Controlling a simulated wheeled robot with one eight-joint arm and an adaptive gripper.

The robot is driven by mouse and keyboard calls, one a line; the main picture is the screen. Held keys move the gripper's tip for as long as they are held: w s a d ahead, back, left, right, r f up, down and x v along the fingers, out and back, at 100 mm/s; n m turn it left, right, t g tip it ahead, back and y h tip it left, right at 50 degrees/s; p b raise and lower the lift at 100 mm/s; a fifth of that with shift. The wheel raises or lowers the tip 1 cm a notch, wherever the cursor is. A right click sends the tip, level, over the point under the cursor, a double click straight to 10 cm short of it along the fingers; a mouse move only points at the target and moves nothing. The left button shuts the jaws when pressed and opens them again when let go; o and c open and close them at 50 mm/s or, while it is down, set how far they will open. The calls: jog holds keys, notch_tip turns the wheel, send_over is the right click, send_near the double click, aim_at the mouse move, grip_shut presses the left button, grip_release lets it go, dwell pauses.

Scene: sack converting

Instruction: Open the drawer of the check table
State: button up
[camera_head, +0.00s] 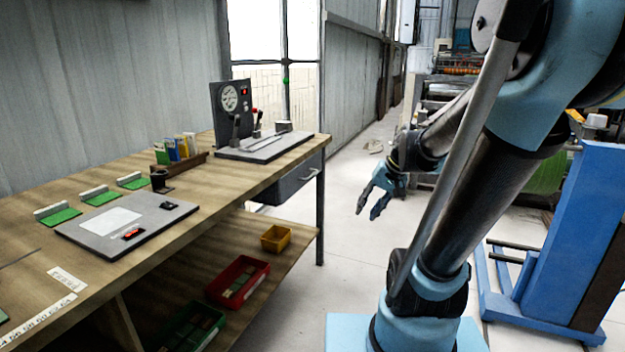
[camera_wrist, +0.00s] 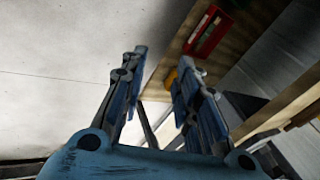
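The check table (camera_head: 222,188) has a wooden top and stands at the left in the head view. Its grey drawer (camera_head: 290,182) is under the far right end of the top, with a light bar handle (camera_head: 311,175) on its front. The drawer looks shut. My gripper (camera_head: 367,207) is open and empty over the floor, to the right of the drawer and apart from it, fingers pointing down and left. In the wrist view the two blue fingers (camera_wrist: 158,72) are spread with nothing between them.
A gauge device (camera_head: 232,105) stands on the table's far end. The lower shelf holds a yellow bin (camera_head: 276,238), a red bin (camera_head: 240,281) and a green bin. A blue frame (camera_head: 575,235) stands at the right. The floor between table and arm is clear.

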jog(key=w+a+r+m+t+y, duration=0.1)
jog(key=w+a+y, duration=0.1)
jog(key=w, duration=0.7)
jog(key=w+a+r+y, duration=0.1)
jog(key=w+a+y, duration=0.2)
jog(key=w, duration=0.6)
jog(key=m+t+y, duration=0.2)
jog(key=y, duration=0.3)
send_near(313, 175)
jog(key=x, duration=1)
jog(key=shift+w+a+f, duration=0.2)
jog(key=shift+f, duration=0.05)
grip_shut()
